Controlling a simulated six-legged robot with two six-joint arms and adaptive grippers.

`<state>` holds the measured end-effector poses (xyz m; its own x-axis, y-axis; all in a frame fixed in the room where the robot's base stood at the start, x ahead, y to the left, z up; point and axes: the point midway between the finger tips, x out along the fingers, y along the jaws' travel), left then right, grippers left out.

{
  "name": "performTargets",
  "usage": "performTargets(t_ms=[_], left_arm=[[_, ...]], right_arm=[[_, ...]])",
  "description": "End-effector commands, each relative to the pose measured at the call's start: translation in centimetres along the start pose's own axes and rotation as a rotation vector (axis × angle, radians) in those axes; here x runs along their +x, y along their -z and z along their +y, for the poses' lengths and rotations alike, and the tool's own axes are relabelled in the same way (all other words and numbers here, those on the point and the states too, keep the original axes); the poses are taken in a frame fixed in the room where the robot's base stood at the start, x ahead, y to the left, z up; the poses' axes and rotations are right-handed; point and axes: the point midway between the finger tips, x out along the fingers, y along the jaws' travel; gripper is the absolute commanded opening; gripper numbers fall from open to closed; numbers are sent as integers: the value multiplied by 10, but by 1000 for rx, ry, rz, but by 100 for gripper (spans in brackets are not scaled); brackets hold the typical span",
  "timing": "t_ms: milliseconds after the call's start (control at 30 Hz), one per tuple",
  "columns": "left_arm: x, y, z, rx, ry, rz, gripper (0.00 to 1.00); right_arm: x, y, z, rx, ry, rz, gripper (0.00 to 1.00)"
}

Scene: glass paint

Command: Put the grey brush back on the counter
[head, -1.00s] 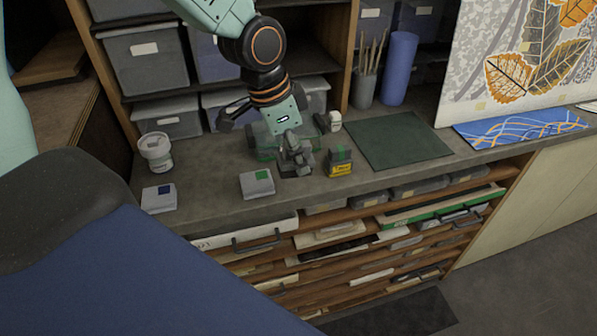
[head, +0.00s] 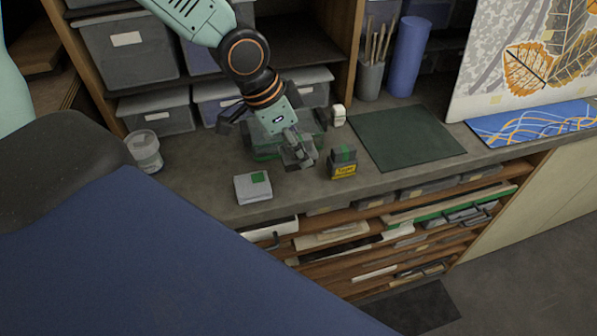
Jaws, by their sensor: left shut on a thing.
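My left gripper (head: 300,158) points down low over the grey counter (head: 215,165), between a white block with a green patch and a dark jar with a yellow label. It is shut on a small grey thing, which fits the grey brush. The dark fingers hide most of it, and its outline blends with them. I cannot tell whether it touches the counter. My right gripper is not in view.
The dark jar (head: 343,163) stands close right of the gripper; the white block (head: 253,187) lies to its left. A clear green-edged box (head: 262,148) is behind the gripper. A white tub (head: 145,151) stands left. A dark green mat (head: 405,136) lies right.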

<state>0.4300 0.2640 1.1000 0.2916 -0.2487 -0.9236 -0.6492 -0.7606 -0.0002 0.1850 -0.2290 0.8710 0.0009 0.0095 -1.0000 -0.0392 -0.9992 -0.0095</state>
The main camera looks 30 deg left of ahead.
Motion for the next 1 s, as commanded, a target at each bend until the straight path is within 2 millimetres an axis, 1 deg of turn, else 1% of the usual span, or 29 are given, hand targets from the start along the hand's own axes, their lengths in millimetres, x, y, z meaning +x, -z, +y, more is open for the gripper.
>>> performTargets(t_ms=[33,100,267,400,500,533,567,867,900,1000], left_arm=[[12,-6,1,0,-2,-4,16],[20,-9,1,0,-2,-2,16],[32,-13,0,1,0,-2,16],[52,-21,0,1,-1,-2,16],[60,-24,-1,1,-1,-2,16],[61,-24,-1,1,0,-1,16],[61,-24,-1,0,0,0,12],[62,-24,-3,0,0,0,11],[62,-24,-3,0,0,-1,43],[61,-24,-3,0,0,-1,52]], right_arm=[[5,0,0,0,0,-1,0],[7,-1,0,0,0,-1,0],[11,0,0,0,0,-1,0],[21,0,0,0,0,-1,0],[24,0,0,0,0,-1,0],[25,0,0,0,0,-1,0],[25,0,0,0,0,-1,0],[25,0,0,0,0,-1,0],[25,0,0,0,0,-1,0],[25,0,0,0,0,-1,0]])
